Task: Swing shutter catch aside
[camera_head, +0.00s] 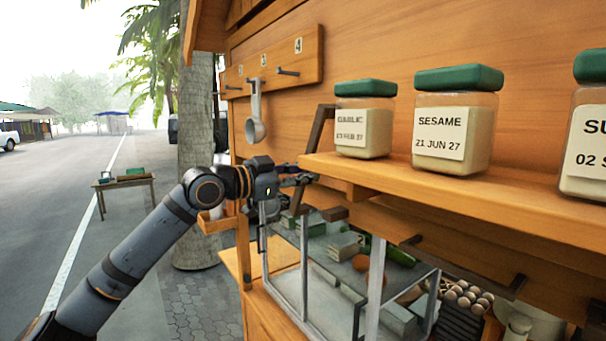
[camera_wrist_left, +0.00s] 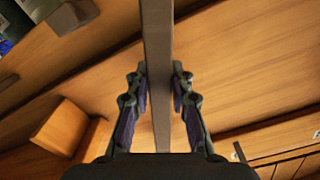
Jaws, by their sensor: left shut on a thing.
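The shutter catch (camera_head: 319,132) is a dark grey-brown bar at the left end of the stall's shelf, tilted in the head view. In the left wrist view the bar (camera_wrist_left: 158,45) runs straight down between the fingers. My left gripper (camera_head: 307,178) reaches in from the left and is shut on the bar. In the left wrist view the left gripper (camera_wrist_left: 160,83) has a finger on either side of it. The fingers partly hide the bar's middle in the head view. My right gripper is not in view.
A wooden shelf (camera_head: 443,186) with labelled jars, including sesame (camera_head: 454,122), is to the right. A ladle (camera_head: 256,112) hangs above and left on a numbered rail (camera_head: 274,66). A glass case (camera_head: 330,262) stands below. Open street lies left.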

